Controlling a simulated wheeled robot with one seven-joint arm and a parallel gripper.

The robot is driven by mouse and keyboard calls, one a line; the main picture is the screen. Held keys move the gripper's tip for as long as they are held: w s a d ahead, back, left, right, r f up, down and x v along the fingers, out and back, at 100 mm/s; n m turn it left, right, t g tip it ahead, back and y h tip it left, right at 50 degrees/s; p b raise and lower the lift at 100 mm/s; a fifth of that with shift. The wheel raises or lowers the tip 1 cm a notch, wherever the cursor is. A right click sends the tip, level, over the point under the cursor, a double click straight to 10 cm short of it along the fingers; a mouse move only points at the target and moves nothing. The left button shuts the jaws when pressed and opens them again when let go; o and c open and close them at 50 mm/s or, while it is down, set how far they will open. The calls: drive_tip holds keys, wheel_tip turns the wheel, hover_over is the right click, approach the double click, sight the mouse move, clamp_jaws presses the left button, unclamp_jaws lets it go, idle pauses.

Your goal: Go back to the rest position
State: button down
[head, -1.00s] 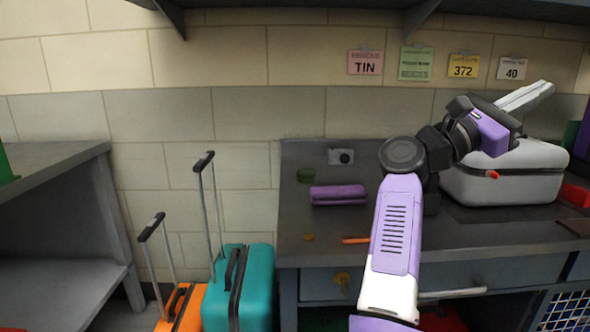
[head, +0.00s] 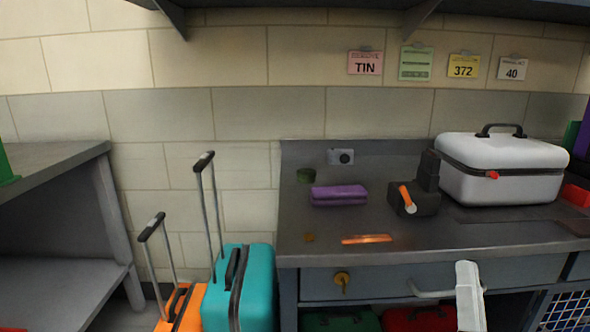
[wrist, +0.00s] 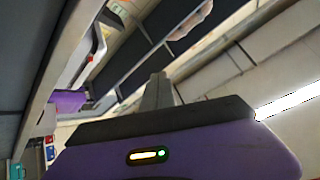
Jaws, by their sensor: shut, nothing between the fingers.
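The purple gripper body fills the bottom of that view. The rest of my arm is out of the head view.
On the desk (head: 400,255) are a white case (head: 505,165), a purple pouch (head: 339,195), a camera (head: 341,157) and a dark block with an orange-handled item (head: 407,199). Teal (head: 258,290) and orange (head: 180,308) suitcases stand left of it.

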drive_tip(key=s+a+f+n+g+y, duration=0.1)
drive_tip(key=s+a+f+n+g, duration=0.2)
drive_tip(key=s+f, duration=0.6)
drive_tip(key=s+a+f+n+g+y, duration=0.1)
drive_tip(key=s+f+n+g+y, duration=0.25)
drive_tip(key=s, duration=1.05)
drive_tip(key=s+a+f+n+g, duration=0.25)
drive_tip(key=s+f+g, duration=0.25)
drive_tip(key=s+f, duration=0.5)
wheel_tip(320, 180, up, 28)
drive_tip(key=s+d+p, duration=0.1)
drive_tip(key=p, duration=2.5)
drive_tip(key=shift+s+f, duration=0.25)
